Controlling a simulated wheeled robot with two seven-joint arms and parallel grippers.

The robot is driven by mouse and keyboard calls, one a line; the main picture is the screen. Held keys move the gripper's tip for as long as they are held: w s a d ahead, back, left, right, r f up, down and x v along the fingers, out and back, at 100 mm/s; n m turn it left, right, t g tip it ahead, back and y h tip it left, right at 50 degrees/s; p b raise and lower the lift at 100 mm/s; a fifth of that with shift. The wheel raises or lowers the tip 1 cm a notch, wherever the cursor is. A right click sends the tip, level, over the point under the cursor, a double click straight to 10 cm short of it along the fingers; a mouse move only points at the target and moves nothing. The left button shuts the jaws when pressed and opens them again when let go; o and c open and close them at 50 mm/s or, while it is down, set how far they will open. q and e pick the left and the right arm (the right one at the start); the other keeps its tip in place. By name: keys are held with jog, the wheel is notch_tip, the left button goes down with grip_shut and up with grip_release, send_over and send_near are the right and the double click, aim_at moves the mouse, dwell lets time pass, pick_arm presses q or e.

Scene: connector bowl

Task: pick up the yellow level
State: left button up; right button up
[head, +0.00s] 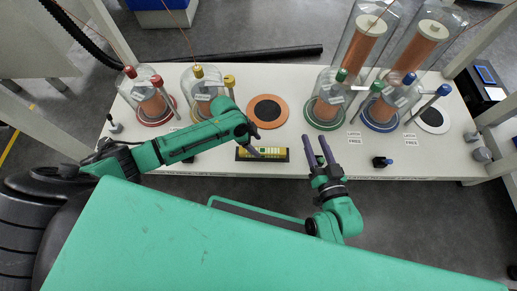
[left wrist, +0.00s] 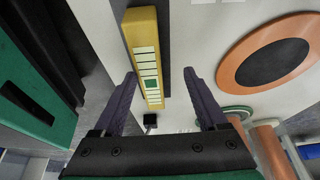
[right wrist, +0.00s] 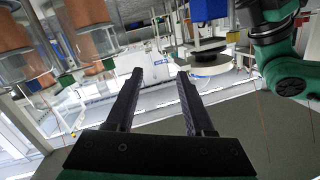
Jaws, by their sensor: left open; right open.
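The yellow level (head: 272,154) lies on a black base near the front edge of the white table, in the middle of the head view. In the left wrist view the level (left wrist: 146,60) shows as a long yellow bar with pale squares and a green one, lying between the lines of the fingers. My left gripper (head: 252,150) is open above the level's left end, apart from it as far as I can tell; its fingers show in the left wrist view (left wrist: 166,100). My right gripper (head: 318,150) is open and empty to the right of the level; it also shows in the right wrist view (right wrist: 160,95).
An orange ring with a dark centre (head: 268,111) lies behind the level. Clear cylinders with copper coils stand on red (head: 157,117), green (head: 322,122) and blue (head: 380,122) bases.

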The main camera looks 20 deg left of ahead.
pick_arm(q)
jog(key=b+x, duration=0.1)
jog(key=x, duration=0.1)
jog(key=shift+d+f, duration=0.1)
jog(key=shift+f, duration=0.15)
grip_shut()
pick_arm(e)
jog(key=w+r+t, duration=0.2)
jog(key=w+r, duration=0.1)
jog(key=r, duration=0.5)
jog(key=w+d+r+t+y, duration=0.1)
jog(key=w+r+t, duration=0.2)
jog(key=r, duration=0.6)
jog(key=shift+d+n+t, duration=0.25)
jog(key=shift+n+t, duration=0.05)
jog(key=shift+n, duration=0.1)
